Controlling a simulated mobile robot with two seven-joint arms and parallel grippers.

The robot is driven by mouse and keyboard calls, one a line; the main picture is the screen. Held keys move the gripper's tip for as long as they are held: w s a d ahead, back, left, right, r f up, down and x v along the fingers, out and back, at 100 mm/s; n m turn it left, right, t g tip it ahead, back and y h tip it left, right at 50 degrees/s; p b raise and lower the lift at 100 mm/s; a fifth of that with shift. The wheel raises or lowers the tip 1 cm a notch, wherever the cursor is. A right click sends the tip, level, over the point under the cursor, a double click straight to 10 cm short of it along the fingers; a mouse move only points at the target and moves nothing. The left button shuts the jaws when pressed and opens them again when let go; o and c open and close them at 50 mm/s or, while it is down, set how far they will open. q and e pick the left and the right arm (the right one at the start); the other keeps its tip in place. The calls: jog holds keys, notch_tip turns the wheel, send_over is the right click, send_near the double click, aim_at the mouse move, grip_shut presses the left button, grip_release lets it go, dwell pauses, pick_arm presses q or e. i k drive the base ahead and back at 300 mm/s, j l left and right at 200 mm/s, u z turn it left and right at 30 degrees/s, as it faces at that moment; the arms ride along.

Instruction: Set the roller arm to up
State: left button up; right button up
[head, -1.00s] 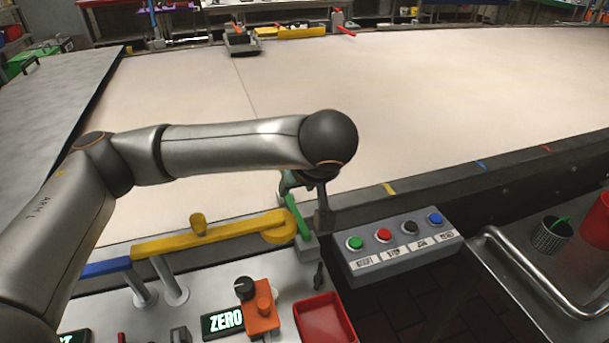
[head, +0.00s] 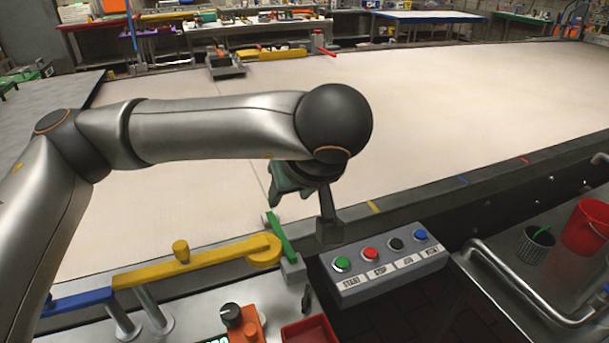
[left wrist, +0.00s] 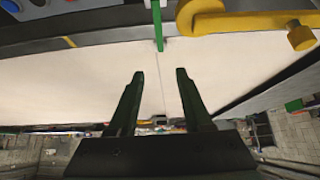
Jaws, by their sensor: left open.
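A yellow arm (head: 200,262) with an upright knob and a round end lies flat along the near edge of the pale belt. A short green bar (head: 280,236) stands by its round end, on a grey block. No label tells which is the roller arm. My left gripper (head: 297,180) hangs beyond and above the green bar, partly hidden by my wrist. In the left wrist view its dark fingers (left wrist: 158,73) are apart and empty. The green bar (left wrist: 158,25) shows beyond the fingertips, and the yellow arm (left wrist: 250,24) is to its right. My right gripper is not in view.
A grey button box (head: 385,262) with green, red, black and blue buttons stands right of the green bar, beside a dark post (head: 328,215). A blue bar (head: 78,301) continues left of the yellow arm. An orange block (head: 246,328) and red tray (head: 309,333) are in front.

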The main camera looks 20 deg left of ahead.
aim_at(272, 218)
jog(key=k+l, duration=0.8)
jog(key=l, duration=0.1)
